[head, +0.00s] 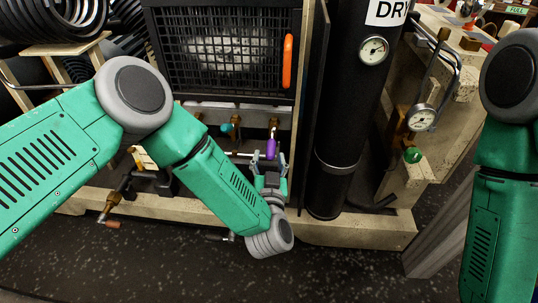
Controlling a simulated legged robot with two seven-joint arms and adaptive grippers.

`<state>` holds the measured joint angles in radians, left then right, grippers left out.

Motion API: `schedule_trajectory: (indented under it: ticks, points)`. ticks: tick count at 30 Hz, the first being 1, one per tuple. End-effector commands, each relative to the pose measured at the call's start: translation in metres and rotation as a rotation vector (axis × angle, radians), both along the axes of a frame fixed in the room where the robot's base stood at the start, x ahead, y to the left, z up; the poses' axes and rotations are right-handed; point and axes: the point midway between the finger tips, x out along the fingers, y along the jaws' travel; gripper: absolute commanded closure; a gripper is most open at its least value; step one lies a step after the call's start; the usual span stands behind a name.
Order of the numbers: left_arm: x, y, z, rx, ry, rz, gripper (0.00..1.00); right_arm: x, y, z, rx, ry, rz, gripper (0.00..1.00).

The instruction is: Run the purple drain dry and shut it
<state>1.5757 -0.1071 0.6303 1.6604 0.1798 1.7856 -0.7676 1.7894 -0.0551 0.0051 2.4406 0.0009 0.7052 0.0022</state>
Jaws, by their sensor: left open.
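The purple drain handle (271,148) hangs on a brass fitting low on the compressor, below the black grille, in the middle of the head view. My left gripper (270,163) is open, its fingers pointing up around the lower part of the purple handle. I cannot tell whether the fingers touch it. The outlet of the drain and any flow from it are hidden or too small to make out. My right arm shows at the right edge, but its gripper is out of view.
A teal valve handle (226,128) sits just left of the purple one. A black cylinder (345,120) with a gauge (374,50) stands close on the right. An orange handle (287,62) is above. A pale base beam (350,234) runs below. Dark floor (150,265) is open in front.

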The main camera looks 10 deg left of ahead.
Motion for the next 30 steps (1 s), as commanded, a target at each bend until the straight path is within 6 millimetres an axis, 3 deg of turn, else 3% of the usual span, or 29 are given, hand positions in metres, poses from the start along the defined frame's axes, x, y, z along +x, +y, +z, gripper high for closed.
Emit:
schedule_trajectory:
  ticks: [7, 18, 19, 22, 30]
  points:
    - [0.031, 0.004, -0.001, -0.001, -0.002, 0.000, 0.59, 0.000, 0.000, -0.013, -0.001, 0.000, -0.001, 0.59]
    - [0.036, 0.005, 0.000, -0.002, 0.000, -0.001, 0.59, 0.000, 0.000, -0.013, 0.000, 0.000, -0.001, 0.59]
    - [0.036, 0.004, 0.000, -0.001, 0.000, -0.001, 0.66, 0.000, 0.000, -0.013, 0.000, 0.000, -0.001, 0.59]
    - [0.036, 0.004, 0.000, -0.001, 0.000, -0.001, 1.00, 0.000, 0.000, -0.013, 0.000, 0.000, 0.000, 0.59]
    - [0.035, 0.004, 0.001, 0.000, 0.007, -0.002, 1.00, 0.000, 0.000, -0.010, 0.000, 0.000, -0.001, 0.59]
